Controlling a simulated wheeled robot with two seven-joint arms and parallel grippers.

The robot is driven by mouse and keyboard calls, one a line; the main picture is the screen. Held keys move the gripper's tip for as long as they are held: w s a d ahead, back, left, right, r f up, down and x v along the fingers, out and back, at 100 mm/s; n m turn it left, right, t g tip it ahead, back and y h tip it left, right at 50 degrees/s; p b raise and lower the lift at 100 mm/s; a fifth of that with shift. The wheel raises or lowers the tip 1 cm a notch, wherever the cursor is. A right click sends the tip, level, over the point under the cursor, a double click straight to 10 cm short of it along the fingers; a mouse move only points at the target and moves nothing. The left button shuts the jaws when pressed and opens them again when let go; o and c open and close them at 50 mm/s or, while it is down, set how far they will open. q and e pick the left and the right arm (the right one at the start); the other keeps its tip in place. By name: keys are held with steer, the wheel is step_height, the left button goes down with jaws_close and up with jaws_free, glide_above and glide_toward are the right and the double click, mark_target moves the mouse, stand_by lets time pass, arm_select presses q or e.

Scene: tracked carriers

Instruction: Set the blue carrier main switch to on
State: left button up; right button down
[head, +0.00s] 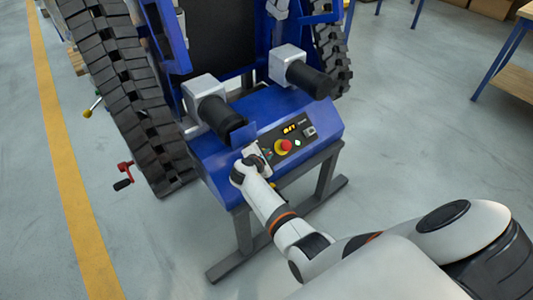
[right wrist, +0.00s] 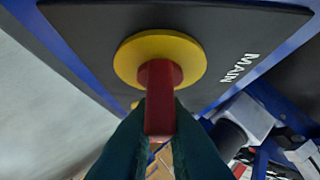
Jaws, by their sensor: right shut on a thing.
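The blue carrier (head: 215,165) has a dark control panel (head: 270,139) on its sloped front. In the right wrist view the main switch is a red handle (right wrist: 160,85) on a yellow disc (right wrist: 128,62), beside the word MAIN on a black plate (right wrist: 90,38). My right gripper (head: 257,156) is at the left part of the panel. In its wrist view the dark fingers (right wrist: 160,130) are shut on the red handle. In the head view the gripper hides the switch. No on or off marks are readable. My left gripper is not in view.
A red button on a yellow base (head: 286,146) and a lit display (head: 289,130) sit right of my gripper. Two grey-and-black cylinder units (head: 302,72) stand above the panel. A black track (head: 125,100) rises at left. A red crank handle (head: 124,175) is left of the carrier.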

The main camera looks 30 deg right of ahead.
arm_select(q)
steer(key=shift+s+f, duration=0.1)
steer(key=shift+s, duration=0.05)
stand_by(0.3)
arm_select(e)
steer(key=c, duration=1.5)
jaws_free()
steer(key=shift+d, duration=0.1)
